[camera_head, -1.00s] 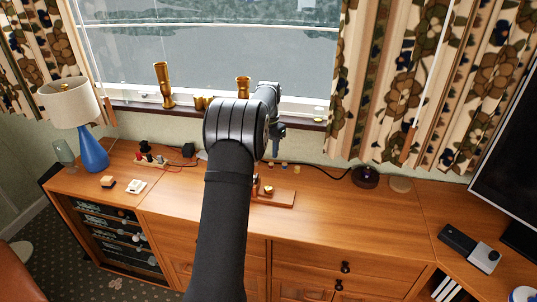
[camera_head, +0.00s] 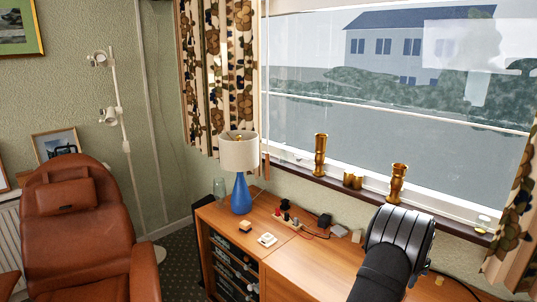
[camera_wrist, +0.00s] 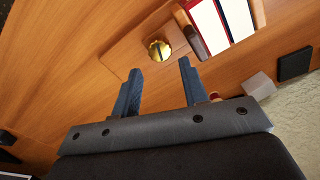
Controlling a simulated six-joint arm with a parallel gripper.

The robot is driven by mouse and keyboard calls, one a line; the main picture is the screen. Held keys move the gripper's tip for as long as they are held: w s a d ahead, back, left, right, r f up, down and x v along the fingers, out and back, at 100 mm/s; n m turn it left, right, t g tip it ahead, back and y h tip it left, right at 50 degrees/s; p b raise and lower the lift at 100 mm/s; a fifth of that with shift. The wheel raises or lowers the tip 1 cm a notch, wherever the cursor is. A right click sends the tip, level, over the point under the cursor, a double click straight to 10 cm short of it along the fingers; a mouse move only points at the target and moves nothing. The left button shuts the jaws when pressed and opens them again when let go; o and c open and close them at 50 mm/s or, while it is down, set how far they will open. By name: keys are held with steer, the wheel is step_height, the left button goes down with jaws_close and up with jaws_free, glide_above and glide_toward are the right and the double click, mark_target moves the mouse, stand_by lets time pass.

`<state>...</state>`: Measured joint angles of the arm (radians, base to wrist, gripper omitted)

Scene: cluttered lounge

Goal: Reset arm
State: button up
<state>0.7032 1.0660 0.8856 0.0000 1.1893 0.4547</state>
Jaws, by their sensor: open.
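In the wrist view my gripper (camera_wrist: 160,66) is open, with its two dark fingers apart and nothing between them. It is above a wooden surface. A round brass-coloured piece (camera_wrist: 159,50) on a wooden board (camera_wrist: 123,62) shows just beyond the fingertips. In the head view my black arm fills the lower right over the cabinet top, and my gripper is hidden there.
The wooden cabinet (camera_head: 300,265) runs under the window. On it stand a blue lamp (camera_head: 241,190), a power strip (camera_head: 287,215) and small blocks. Brass vases (camera_head: 320,155) stand on the sill. A brown leather armchair (camera_head: 75,235) is at left.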

step_height(320, 180, down, 6)
steer(key=shift+r, duration=0.15)
stand_by(0.4)
step_height(320, 180, up, 18)
step_height(320, 180, down, 18)
steer(key=shift+r, duration=0.25)
steer(key=shift+f, duration=0.3)
steer(key=n, duration=0.5)
steer(key=shift+n, duration=0.4)
steer(key=n, duration=0.6)
steer(key=shift+r, duration=0.9)
steer(key=shift+f, duration=0.1)
